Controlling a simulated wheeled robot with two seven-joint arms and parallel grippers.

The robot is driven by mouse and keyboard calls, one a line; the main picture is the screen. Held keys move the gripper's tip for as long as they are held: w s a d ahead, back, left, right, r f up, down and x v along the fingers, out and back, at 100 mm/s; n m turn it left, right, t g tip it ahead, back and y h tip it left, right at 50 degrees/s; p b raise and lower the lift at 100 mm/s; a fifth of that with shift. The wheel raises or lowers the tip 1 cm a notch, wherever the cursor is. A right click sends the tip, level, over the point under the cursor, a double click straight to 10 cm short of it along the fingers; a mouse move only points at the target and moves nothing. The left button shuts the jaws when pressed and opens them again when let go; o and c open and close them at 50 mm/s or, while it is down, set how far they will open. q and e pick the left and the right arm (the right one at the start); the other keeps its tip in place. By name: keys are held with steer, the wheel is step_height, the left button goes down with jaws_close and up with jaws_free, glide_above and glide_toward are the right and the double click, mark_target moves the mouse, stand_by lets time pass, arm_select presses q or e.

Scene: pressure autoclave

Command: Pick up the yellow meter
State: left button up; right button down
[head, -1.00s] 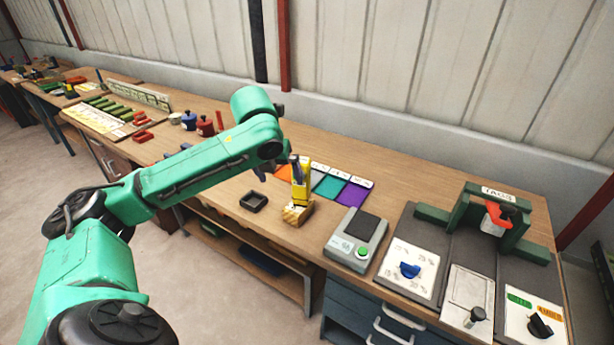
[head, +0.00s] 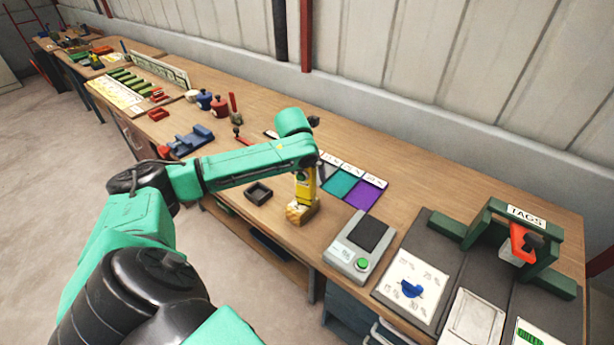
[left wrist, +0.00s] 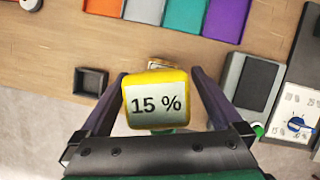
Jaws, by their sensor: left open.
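The yellow meter (head: 305,186) stands upright on a small wooden block (head: 301,211) near the bench's front edge. In the left wrist view the meter (left wrist: 156,101) shows a pale face reading "15 %". My left gripper (left wrist: 160,90) is open, with one finger on each side of the meter and a gap beside it on the right. In the head view my left gripper (head: 316,165) is at the meter's upper part, partly hiding it. My right gripper is in neither view.
A small black tray (head: 258,193) lies left of the block. A grey scale (head: 359,245) with a green button stands to the right. Coloured cards (head: 340,184) lie behind. A green TAGS frame (head: 520,228) and a blue-knob panel (head: 410,289) stand further right.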

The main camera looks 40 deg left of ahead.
arm_select(q)
steer(key=shift+w+a+f, duration=0.1)
steer(key=shift+w+f, duration=0.15)
steer(key=shift+f, duration=0.35)
steer(key=shift+a+f, duration=0.1)
steer(key=shift+f, duration=0.2)
steer(key=shift+s, duration=0.1)
steer(key=c, duration=0.4)
jaws_close()
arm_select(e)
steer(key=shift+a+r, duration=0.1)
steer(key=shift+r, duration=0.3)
arm_select(q)
steer(key=shift+r, duration=0.1)
